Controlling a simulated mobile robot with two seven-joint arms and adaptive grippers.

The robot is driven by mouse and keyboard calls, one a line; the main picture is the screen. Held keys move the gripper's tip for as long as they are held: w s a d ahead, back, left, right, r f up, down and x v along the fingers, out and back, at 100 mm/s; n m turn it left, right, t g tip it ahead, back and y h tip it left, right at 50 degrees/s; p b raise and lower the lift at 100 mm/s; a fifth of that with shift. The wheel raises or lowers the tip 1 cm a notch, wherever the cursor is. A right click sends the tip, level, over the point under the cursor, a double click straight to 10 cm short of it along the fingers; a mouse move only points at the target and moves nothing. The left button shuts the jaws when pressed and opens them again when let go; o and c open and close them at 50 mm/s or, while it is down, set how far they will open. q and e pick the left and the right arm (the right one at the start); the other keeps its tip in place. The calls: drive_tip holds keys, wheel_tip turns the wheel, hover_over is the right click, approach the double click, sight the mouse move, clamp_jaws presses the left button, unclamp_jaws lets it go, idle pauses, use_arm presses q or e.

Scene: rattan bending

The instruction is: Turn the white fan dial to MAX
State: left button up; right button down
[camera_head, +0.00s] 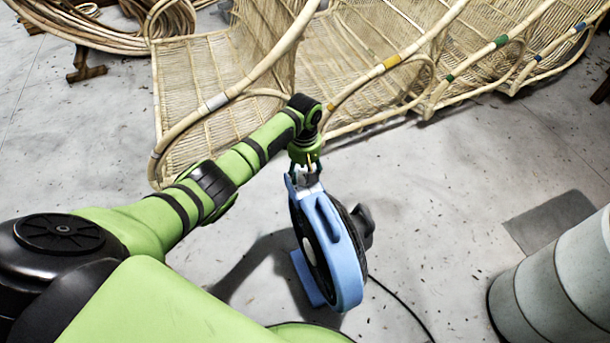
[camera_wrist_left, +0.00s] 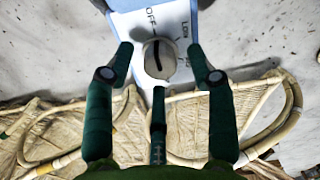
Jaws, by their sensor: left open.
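The blue fan (camera_head: 345,255) stands on the floor, with a black grille and a pale top panel. In the left wrist view the round white dial (camera_wrist_left: 166,67) sits on the light panel (camera_wrist_left: 178,16), with a dark mark running roughly up and down. "OFF" is printed up-left of it and "Low" up-right; further lettering at the right is partly hidden by a finger. My left gripper (camera_head: 306,168), also in the left wrist view (camera_wrist_left: 160,75), is open, its three fingers spread around the dial, apparently apart from it. My right gripper is not in view.
Rattan seats (camera_head: 360,65) with coloured bands stand behind the fan, close to my left arm. Rattan coils (camera_head: 110,25) lie at the top left. A grey cylinder (camera_head: 555,285) stands at the right. A black cable (camera_head: 405,305) trails from the fan across otherwise open floor.

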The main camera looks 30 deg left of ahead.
use_arm(q)
drive_tip(key=shift+f, duration=0.55)
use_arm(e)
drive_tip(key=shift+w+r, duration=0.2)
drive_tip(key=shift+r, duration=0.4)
use_arm(q)
clamp_jaws()
